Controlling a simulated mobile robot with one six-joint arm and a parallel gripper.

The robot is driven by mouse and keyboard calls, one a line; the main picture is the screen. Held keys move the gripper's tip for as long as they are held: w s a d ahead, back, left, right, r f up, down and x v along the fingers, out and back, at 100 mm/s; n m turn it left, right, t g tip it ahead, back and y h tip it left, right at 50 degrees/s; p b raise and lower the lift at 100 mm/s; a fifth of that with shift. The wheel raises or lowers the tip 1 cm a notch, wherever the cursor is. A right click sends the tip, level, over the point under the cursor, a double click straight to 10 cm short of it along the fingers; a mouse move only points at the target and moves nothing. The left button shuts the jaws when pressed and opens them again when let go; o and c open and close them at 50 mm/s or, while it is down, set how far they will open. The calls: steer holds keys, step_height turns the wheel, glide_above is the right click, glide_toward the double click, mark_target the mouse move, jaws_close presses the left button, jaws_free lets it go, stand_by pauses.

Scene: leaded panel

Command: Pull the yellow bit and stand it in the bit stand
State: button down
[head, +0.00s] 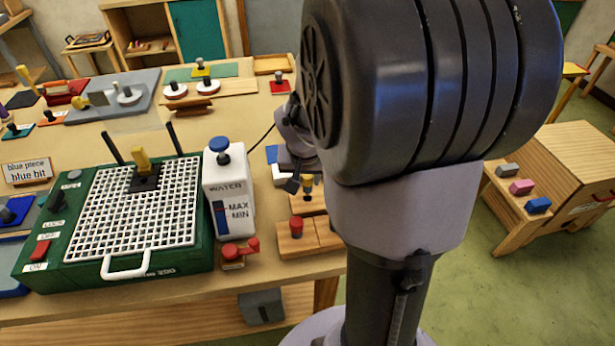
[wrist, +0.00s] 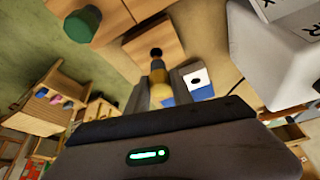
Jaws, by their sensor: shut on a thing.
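My gripper (head: 303,183) is shut on the yellow bit (head: 308,183), to the right of the water tank. In the wrist view, the yellow bit (wrist: 160,92) sits between the two fingers, with a grey shank and a dark end pointing at a wooden block (wrist: 165,36). Whether that end touches the block or is in a hole cannot be told. In the head view, a wooden block (head: 308,204) lies just under the bit, partly behind my arm. A second wooden block (head: 325,236) in front of it carries a red-topped piece (head: 296,226).
The green grinder (head: 125,272) with a white grid stands left, a yellow-knobbed dark piece (head: 141,163) on it. The white water tank (head: 230,180) stands close left of my gripper. A red clamp-like part (head: 238,252) is in front. A green-topped piece (wrist: 83,23) shows in the wrist view.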

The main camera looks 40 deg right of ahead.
mark_target(307, 185)
steer(key=shift+f+b, duration=1.6)
steer(key=shift+b, duration=0.25)
steer(key=c, duration=1)
jaws_free()
steer(key=shift+c, duration=0.2)
steer(key=p+v, duration=0.7)
steer(key=v, duration=1)
steer(key=shift+r, duration=0.25)
